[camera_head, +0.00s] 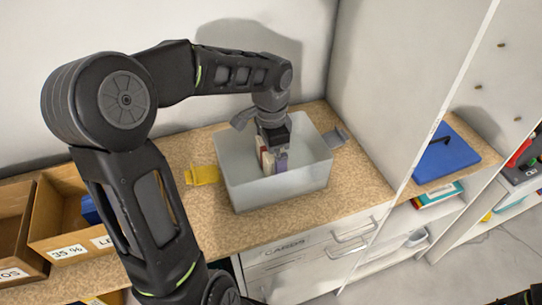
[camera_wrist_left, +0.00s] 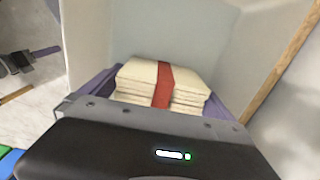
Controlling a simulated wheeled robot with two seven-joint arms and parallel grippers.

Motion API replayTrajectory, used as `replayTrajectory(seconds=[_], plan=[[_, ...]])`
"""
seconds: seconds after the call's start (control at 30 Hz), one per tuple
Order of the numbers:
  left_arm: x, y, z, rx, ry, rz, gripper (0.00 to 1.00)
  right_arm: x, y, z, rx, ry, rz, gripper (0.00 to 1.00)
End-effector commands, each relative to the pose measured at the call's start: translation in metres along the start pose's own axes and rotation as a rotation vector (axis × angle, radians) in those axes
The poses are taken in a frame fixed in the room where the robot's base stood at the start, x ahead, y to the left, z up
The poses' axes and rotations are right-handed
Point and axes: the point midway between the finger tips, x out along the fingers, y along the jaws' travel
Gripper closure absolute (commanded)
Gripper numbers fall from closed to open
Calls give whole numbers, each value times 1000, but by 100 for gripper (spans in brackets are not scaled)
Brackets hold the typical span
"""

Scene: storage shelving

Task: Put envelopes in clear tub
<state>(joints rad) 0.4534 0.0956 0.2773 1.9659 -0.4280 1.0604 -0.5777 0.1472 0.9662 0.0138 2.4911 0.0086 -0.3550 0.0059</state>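The clear tub (camera_head: 303,186) is a frosted, see-through open box on the wood-look counter. My left gripper (camera_head: 273,160) reaches down into it from above. Between its purple fingers is a bundle of cream envelopes (camera_head: 265,159) with a red band. In the left wrist view, the stacked envelopes (camera_wrist_left: 182,78) sit between the purple fingers of the left gripper (camera_wrist_left: 160,92), with the fingers close against both sides. Pale walls surround them. I cannot tell whether the bundle touches the tub floor.
A yellow flat piece (camera_head: 203,175) lies left of the tub, and a grey piece (camera_head: 336,136) is at its right. Labelled brown bins (camera_head: 62,240) stand at the left. A tall white panel (camera_head: 375,95) rises at right. A blue item (camera_head: 447,155) lies beyond it.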

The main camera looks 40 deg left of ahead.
Motion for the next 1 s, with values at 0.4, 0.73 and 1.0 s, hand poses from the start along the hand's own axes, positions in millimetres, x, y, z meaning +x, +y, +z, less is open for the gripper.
replayTrajectory(seconds=[0.4,0.73,1.0], plan=[[-19,-1,-1,-1,2,-4,0,0,0,0,0,0,0,64],[-85,-1,-1,-1,4,-4,0,4,1,-1,-1,2,-2,64],[-121,0,0,0,1,0,0,1,0,0,-1,1,-1,64]])
